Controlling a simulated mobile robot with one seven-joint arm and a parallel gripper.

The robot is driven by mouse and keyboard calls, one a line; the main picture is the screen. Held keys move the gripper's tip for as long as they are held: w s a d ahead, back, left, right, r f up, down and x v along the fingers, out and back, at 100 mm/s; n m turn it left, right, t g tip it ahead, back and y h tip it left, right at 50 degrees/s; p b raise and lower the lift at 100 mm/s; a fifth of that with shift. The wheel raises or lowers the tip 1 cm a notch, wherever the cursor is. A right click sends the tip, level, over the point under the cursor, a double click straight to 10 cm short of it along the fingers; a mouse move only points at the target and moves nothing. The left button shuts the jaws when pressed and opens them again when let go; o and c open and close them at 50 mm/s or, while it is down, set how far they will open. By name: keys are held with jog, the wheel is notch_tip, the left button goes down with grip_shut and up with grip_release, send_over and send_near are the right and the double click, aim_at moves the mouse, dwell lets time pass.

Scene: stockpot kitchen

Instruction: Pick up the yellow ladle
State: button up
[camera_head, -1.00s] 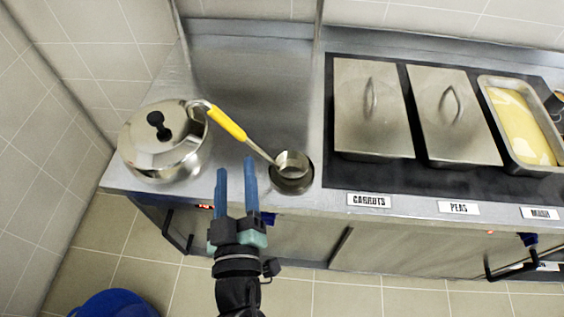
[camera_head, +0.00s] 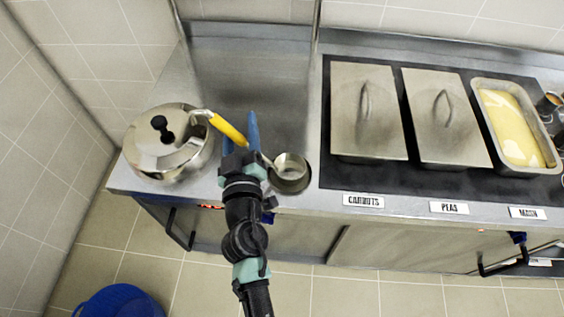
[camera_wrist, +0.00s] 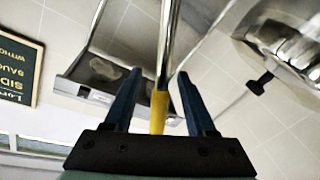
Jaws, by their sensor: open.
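The yellow ladle (camera_head: 228,130) has a yellow grip and a steel stem, with its round bowl at the right end by a recess in the steel counter. Its hooked end reaches toward the pot lid. My gripper (camera_head: 240,122) is open at the ladle's handle, and my arm hides part of the stem in the head view. In the wrist view, the yellow grip (camera_wrist: 159,108) shows between the two blue fingers of my gripper (camera_wrist: 157,85). Visible gaps separate the grip from both fingers in that view.
A steel stockpot (camera_head: 165,150) with a black-knobbed lid stands left of the ladle. Lidded pans (camera_head: 369,110) and an open pan of yellow food (camera_head: 515,125) sit to the right. The counter behind the ladle is clear. A blue basket (camera_head: 118,303) is on the floor.

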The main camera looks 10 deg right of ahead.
jog(key=shift+w, duration=0.4)
grip_shut()
dwell(1.2)
